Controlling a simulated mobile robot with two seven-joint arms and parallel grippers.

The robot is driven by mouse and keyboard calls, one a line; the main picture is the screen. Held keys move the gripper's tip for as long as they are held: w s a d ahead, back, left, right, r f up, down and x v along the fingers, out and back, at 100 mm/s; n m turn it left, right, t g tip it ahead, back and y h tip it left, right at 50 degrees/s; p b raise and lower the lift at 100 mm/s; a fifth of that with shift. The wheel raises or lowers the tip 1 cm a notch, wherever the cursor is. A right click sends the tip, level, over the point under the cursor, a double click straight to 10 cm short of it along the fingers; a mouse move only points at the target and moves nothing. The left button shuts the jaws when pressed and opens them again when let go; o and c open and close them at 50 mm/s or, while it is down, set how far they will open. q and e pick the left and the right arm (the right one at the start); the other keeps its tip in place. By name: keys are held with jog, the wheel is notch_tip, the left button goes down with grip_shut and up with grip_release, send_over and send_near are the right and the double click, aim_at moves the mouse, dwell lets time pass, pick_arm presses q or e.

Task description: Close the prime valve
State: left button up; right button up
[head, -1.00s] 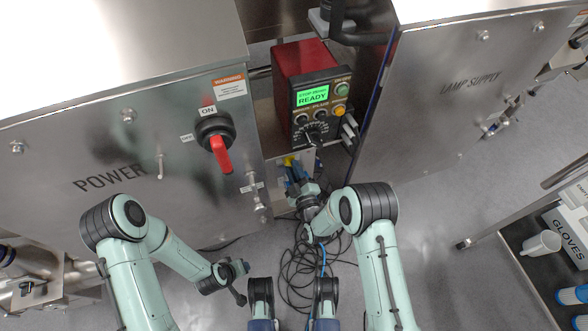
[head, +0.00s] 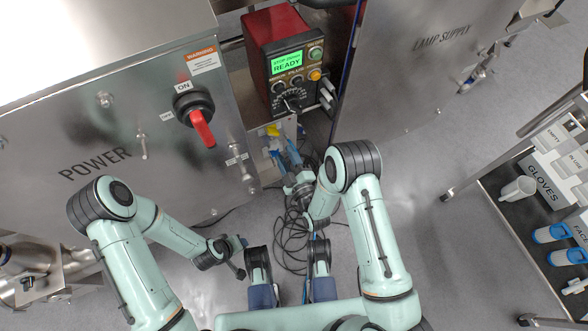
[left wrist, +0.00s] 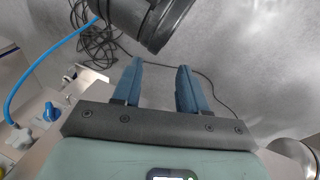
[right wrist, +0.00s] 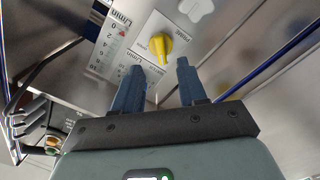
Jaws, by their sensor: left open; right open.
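The prime valve is a yellow knob (right wrist: 157,46) on a steel panel marked PRIME in the right wrist view. Its long grip stands out slanted towards my fingers. My right gripper (right wrist: 160,66) is open, with its blue fingertips just short of the knob and on either side of its line. I cannot tell whether they touch it. In the head view the knob is a small yellow patch (head: 273,130) below the red control box, just beyond the right fingers.
The red control box (head: 270,30) reads READY. The POWER cabinet (head: 60,140) with a red switch handle stands left, the LAMP SUPPLY cabinet (head: 410,70) right. Dark cables (head: 285,235) lie on the floor between my arms. A glove trolley (head: 500,215) stands right.

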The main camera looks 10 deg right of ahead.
jog(key=v, duration=0.6)
jog(key=shift+p, duration=0.35)
